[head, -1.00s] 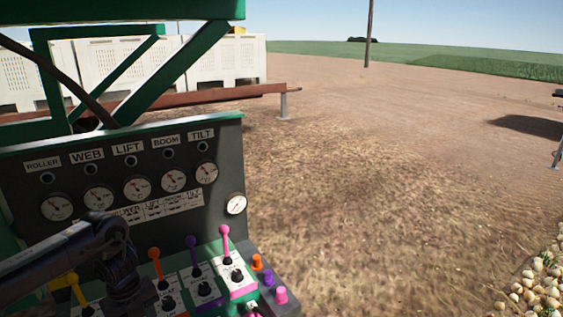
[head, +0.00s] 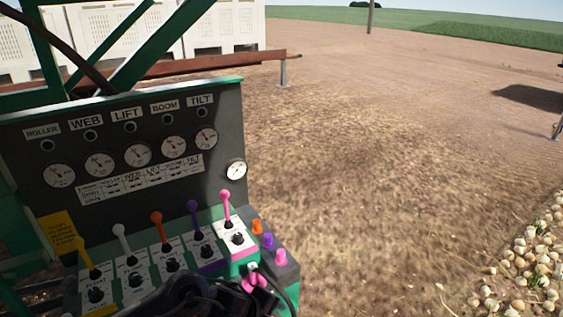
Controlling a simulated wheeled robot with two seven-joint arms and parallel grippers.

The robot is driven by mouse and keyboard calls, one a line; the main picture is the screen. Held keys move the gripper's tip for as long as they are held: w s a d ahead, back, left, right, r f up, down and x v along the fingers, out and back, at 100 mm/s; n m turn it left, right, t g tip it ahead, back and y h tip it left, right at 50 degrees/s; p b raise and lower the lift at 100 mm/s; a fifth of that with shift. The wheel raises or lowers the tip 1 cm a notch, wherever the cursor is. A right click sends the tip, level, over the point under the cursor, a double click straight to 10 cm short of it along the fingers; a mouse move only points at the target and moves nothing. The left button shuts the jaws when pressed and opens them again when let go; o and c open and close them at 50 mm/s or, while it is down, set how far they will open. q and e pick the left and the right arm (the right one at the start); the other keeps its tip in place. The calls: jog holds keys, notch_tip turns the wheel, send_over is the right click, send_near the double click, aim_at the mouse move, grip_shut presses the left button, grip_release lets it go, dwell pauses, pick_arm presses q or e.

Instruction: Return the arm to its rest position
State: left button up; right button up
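A dark part of my arm (head: 195,296) shows at the bottom edge of the head view, in front of the lower part of the control panel (head: 222,110). It is dark and cut off by the frame, so I cannot make out the fingertips or whether they hold anything. Beside it on the panel stand a yellow lever (head: 86,260), a white lever (head: 121,240), an orange lever (head: 159,228), a purple lever (head: 195,216) and a pink lever (head: 226,205), all apart from the visible arm part. My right gripper is not in view.
Orange (head: 256,226), purple (head: 268,241) and pink (head: 280,257) knobs sit at the panel's right edge. A rusty beam (head: 190,66) and white bins (head: 225,25) stand behind. Onions (head: 530,265) lie at the lower right. Bare ground (head: 380,180) is open between.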

pick_arm(q)
jog(key=s+d+r+n+t, duration=0.2)
jog(key=s+r+n+t, duration=0.15)
jog(key=r+n, duration=0.5)
jog(key=s+a+f+n+g+y, duration=0.2)
jog(key=s+a+n, duration=0.55)
jog(key=a, duration=0.25)
jog(key=s+a+f+n+g+y, duration=0.2)
jog(key=s+a+n+g+y, duration=0.1)
jog(key=s+a+n, duration=0.5)
notch_tip(320, 180, down, 34)
jog(key=a+r+b, duration=0.1)
jog(key=b, duration=0.4)
jog(key=s+a+f+g+b, duration=0.1)
jog(key=s+f+b, duration=0.1)
jog(key=s+f, duration=0.8)
jog(key=s+a+f+g+b, duration=0.1)
jog(key=s+a+f, duration=0.1)
jog(key=s+f, duration=0.8)
notch_tip(320, 180, down, 4)
jog(key=shift+a+f+b, duration=0.1)
jog(key=shift+a+b, duration=0.2)
jog(key=shift+b, duration=0.1)
